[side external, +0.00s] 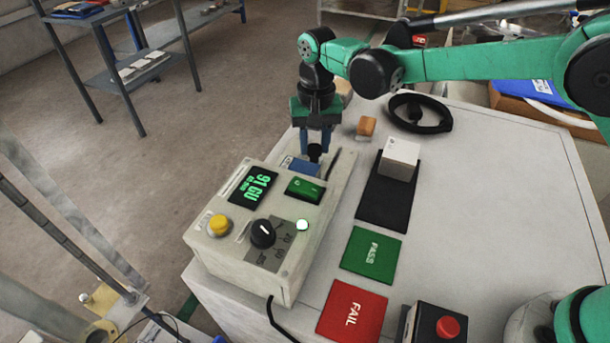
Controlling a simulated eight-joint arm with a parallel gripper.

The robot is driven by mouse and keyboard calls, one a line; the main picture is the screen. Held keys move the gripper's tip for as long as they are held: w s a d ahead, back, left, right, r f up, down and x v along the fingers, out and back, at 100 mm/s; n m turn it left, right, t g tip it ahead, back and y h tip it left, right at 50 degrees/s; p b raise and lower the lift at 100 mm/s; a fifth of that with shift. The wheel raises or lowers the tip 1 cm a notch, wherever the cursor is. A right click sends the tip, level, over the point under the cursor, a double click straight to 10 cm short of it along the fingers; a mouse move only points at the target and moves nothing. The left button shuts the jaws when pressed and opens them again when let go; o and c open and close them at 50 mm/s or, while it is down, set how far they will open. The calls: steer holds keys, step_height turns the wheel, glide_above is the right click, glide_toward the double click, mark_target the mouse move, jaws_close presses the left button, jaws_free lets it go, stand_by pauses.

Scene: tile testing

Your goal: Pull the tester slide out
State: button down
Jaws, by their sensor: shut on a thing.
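A blue part with a dark knob, seemingly the tester slide (304,168), shows at the box's far end. My gripper (315,150) points down there, its blue fingers shut on the dark knob. The box hides part of the slide, so I cannot tell how far out it is.
A white tile block (400,158) sits on a black mat (383,208) to the right. Green PASS (371,254) and red FAIL (352,310) pads lie in front. The table's right side is clear.

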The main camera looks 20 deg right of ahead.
steer(key=shift+w+d, duration=1.55)
steer(key=shift+w, duration=0.05)
steer(key=c, duration=0.6)
jaws_free()
steer(key=shift+o, duration=0.2)
steer(key=shift+r, duration=0.1)
steer(key=shift+r, duration=2.95)
